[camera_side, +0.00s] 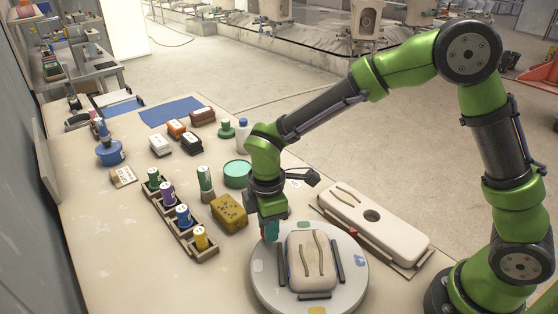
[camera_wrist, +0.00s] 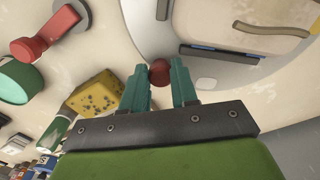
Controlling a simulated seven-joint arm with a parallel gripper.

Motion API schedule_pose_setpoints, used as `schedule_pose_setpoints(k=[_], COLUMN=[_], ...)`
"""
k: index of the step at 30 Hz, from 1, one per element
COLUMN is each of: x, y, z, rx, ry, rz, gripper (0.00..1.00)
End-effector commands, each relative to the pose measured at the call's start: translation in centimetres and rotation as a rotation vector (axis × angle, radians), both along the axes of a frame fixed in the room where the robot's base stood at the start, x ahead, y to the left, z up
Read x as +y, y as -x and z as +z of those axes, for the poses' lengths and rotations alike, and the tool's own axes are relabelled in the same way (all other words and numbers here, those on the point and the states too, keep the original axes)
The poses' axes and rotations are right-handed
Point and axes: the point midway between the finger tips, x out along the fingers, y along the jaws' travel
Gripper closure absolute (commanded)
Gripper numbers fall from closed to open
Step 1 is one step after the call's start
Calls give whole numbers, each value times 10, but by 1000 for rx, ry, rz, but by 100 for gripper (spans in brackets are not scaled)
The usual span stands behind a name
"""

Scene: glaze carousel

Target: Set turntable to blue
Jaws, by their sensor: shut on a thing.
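The turntable (camera_side: 265,290) is a round pale disc at the front of the table. My gripper (camera_side: 270,232) is at the turntable's back-left edge. In the wrist view its teal fingers (camera_wrist: 160,85) are shut on a round red knob (camera_wrist: 158,72) by the turntable's rim. The knob is hidden in the side view.
A small red piece (camera_side: 352,233) sits at the turntable's back-right edge. A long beige piece (camera_side: 390,222) lies to the right. A yellow sponge (camera_side: 229,213) and a rack of bottles (camera_side: 180,235) stand to the left. A red object (camera_wrist: 45,35) lies near the teal jar (camera_wrist: 18,82).

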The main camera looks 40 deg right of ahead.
Motion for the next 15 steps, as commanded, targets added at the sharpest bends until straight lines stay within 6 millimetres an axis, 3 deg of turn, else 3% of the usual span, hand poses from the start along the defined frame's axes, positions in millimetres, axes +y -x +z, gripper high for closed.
schedule_pose_setpoints(k=[15], x=[27], y=[9], z=[1], rx=[-2], ry=[-3], rz=[258], gripper=[100])
